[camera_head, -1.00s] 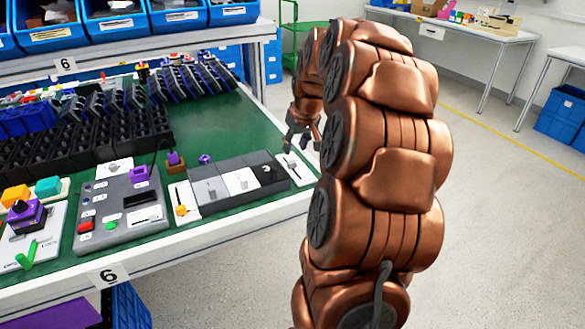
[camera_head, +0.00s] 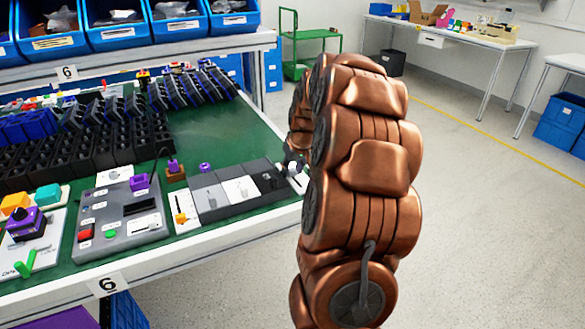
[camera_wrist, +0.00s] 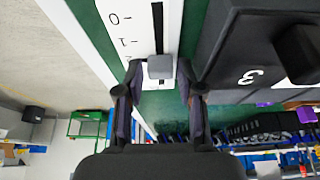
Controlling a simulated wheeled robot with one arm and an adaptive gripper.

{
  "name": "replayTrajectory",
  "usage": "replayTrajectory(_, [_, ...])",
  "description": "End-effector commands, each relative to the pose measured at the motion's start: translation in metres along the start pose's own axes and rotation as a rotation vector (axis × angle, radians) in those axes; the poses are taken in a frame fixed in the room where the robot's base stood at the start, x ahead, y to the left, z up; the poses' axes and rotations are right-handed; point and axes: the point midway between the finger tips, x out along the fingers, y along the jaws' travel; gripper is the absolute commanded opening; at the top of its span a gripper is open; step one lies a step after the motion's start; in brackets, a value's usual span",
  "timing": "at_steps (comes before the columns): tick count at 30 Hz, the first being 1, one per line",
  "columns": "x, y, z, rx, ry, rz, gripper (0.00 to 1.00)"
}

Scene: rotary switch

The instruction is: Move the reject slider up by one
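A white slider plate (camera_head: 299,183) lies at the right end of the row of panels on the table; no "reject" label is readable. In the wrist view the white plate (camera_wrist: 140,12) shows a dark slot, marks reading 0 and 1, and a grey slider knob (camera_wrist: 160,67) at the slot's lower end. My gripper (camera_wrist: 158,76) is open, one dark finger on each side of the knob, with a small gap on both sides. In the head view my gripper (camera_head: 292,163) is low over the plate, partly hidden by my arm.
A dark box marked 3 (camera_wrist: 225,65) stands close to the right of the plate in the wrist view. Left of it are a white plate with an orange slider (camera_head: 181,218) and a grey control box (camera_head: 120,225). Green table surface (camera_head: 215,130) is clear behind.

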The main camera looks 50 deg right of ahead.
Motion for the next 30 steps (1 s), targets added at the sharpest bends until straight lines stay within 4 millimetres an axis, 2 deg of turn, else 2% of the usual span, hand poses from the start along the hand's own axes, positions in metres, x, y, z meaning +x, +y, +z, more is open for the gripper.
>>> replayTrajectory(2, [0.000, 0.000, 0.000, 0.000, 0.000, 0.000, 0.35])
replayTrajectory(12, [-0.001, 0.000, 0.000, 0.000, 0.001, 0.001, 0.00])
replayTrajectory(25, [-0.001, 0.001, 0.000, 0.001, 0.001, 0.002, 0.00])
replayTrajectory(30, [0.001, 0.014, -0.003, 0.021, 0.002, 0.011, 0.00])
